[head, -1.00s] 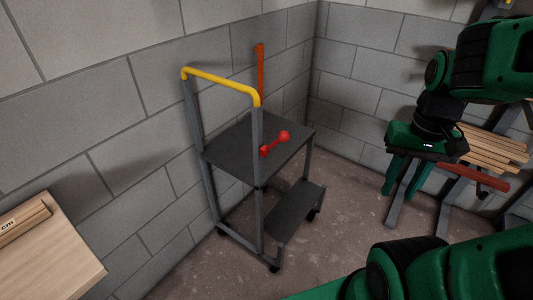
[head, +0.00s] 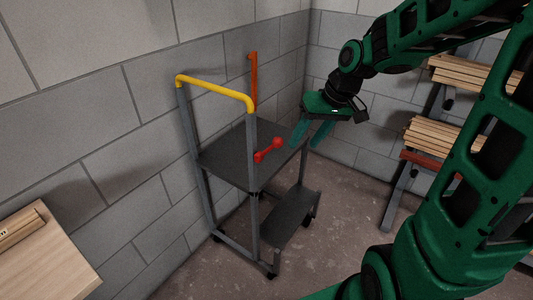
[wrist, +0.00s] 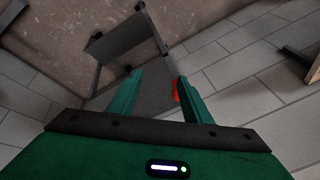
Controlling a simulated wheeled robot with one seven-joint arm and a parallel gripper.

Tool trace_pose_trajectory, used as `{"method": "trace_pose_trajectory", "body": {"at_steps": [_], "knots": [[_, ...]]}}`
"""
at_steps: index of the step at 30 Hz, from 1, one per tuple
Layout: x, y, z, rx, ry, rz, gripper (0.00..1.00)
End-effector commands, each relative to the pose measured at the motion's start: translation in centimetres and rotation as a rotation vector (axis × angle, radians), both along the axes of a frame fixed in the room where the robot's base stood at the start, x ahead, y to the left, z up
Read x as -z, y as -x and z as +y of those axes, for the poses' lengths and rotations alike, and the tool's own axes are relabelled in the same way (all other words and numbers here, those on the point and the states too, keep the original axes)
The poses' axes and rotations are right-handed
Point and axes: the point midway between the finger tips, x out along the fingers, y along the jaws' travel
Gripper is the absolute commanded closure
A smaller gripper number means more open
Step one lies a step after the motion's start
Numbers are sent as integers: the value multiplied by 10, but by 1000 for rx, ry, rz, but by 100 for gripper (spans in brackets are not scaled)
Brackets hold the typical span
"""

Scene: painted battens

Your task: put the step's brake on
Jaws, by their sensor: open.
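The step (head: 222,157) is a grey wheeled frame with two dark treads and a yellow handrail (head: 215,89), standing by the block wall. A red lever with a round knob (head: 277,143) sticks out from its near post, angled up to the right. My gripper (head: 305,142) is open and empty, to the right of the knob and apart from it in the head view. In the wrist view, the step's treads (wrist: 115,42) show beyond my open fingers (wrist: 160,76). A red part (wrist: 176,90), likely the lever, is partly hidden by the right finger.
An orange-red bar (head: 253,82) stands upright by the wall behind the step. Racks with wooden battens (head: 440,136) stand at the right. A pale wooden bench (head: 50,260) is at the lower left. The floor (head: 340,215) right of the step is clear.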

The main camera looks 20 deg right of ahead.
Motion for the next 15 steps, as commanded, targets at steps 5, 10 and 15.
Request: {"method": "trace_pose_trajectory", "body": {"at_steps": [5, 10, 15], "knots": [[1, -38, 33, -82, -78, -65, 55], [3, -49, 45, -108, -105, -85, 55], [20, -55, 52, -109, -106, -84, 55]]}}
